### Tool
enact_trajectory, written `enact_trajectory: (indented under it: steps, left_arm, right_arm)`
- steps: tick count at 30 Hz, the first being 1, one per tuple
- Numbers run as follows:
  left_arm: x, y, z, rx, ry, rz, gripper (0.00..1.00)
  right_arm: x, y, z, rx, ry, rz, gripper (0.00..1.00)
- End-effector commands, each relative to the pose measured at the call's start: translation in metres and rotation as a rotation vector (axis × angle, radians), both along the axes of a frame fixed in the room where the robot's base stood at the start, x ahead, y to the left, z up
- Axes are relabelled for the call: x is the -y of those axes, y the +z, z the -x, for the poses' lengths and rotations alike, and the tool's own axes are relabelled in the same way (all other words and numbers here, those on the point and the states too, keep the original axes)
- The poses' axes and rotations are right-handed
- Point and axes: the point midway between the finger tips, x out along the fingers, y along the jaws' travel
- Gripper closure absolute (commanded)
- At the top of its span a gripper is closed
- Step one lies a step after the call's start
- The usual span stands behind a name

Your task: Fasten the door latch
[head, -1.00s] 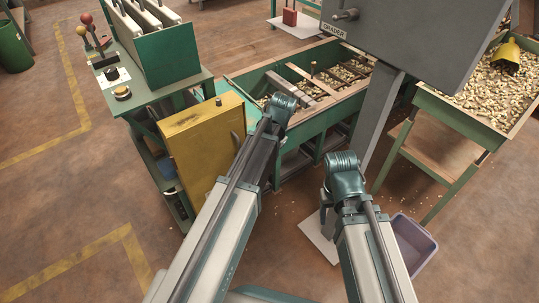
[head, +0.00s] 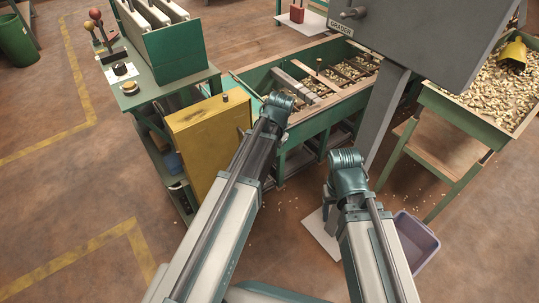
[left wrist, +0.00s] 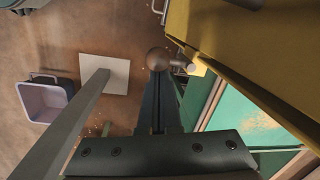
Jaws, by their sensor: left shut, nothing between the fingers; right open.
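The yellow door (head: 209,140) stands upright at the near end of the green trough and fills the upper right of the left wrist view (left wrist: 225,40). A round brown knob (left wrist: 158,58) on a short metal piece, seemingly the latch (left wrist: 182,66), sits beside the door's edge. My left gripper (left wrist: 158,76) is shut and empty, its tips right at the knob. I cannot tell whether they touch. In the head view my left arm hides these fingers. My right gripper (head: 328,199) is open and empty, low over the floor, away from the door.
A green bench (head: 150,88) with levers stands left of the door. The nut trough (head: 318,118) and the grey grader (head: 430,40) with its post are behind my arms. A lilac bin (head: 414,242) and a pale floor sheet (head: 322,235) lie at right.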

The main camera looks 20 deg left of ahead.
Motion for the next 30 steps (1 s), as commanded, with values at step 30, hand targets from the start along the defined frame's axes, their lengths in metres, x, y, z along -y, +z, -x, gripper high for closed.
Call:
enact_trajectory:
  steps: [30]
  left_arm:
    - [-0.014,0.006,0.019,0.019,0.002,0.015,1.00]
  right_arm:
    - [0.000,0.007,0.000,0.000,0.000,-0.001,0.36]
